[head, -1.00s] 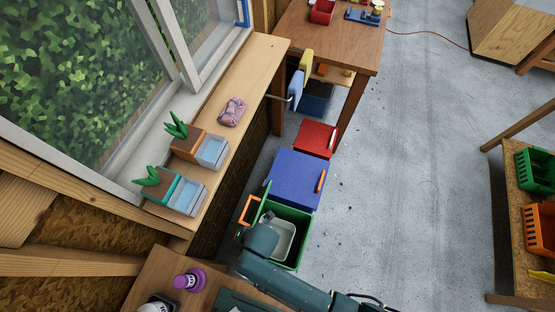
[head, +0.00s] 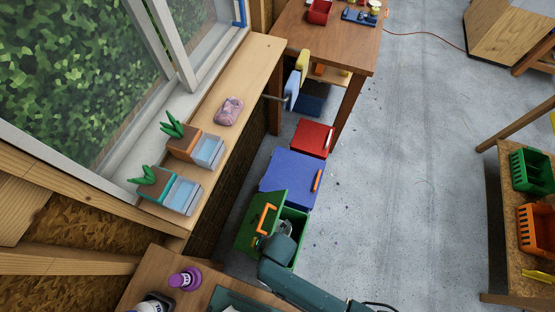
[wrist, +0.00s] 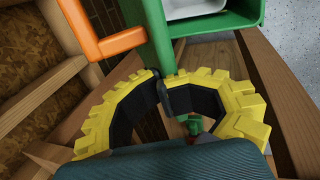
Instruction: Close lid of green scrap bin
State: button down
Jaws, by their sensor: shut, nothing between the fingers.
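The green scrap bin (head: 294,216) stands on the floor below the blue bin, with its opening partly in view. Its green lid (head: 247,232) is hinged up on the left side, tilted, its outer face with the orange handle (head: 266,219) visible. In the wrist view the orange handle (wrist: 104,40) is at upper left, the lid edge (wrist: 161,38) near the top middle, and the bin (wrist: 216,24) at the top. My gripper (wrist: 160,84) has its yellow-toothed fingers shut and empty, below the lid edge. I cannot tell whether it touches the lid. In the head view my arm hides the bin's near part.
A blue bin (head: 290,177) and a red bin (head: 311,137) stand in line beyond the green one. A wooden sill with planters (head: 183,142) runs along the left. Floor (head: 390,190) to the right is clear.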

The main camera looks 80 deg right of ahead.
jog(key=shift+w+a+f, duration=0.1)
jog(key=shift+w+f, duration=0.15)
jog(key=shift+w, duration=0.25)
jog(key=shift+w+f, duration=0.2)
jog(key=shift+w, duration=0.25)
jog(key=shift+s+f, duration=0.1)
jog(key=shift+s, duration=0.6)
jog(key=shift+s+p, duration=0.1)
jog(key=shift+p, duration=0.2)
jog(key=shift+w+r+p, duration=0.2)
jog(key=shift+r+p, duration=0.15)
jog(key=shift+r, duration=0.1)
jog(key=s+r+p, duration=0.1)
jog(key=r+p, duration=0.1)
jog(key=s+r+p, duration=0.2)
jog(key=p, duration=0.1)
jog(key=shift+s+r+p, duration=0.15)
jog(key=shift+r+p, duration=0.1)
jog(key=shift+p, duration=0.1)
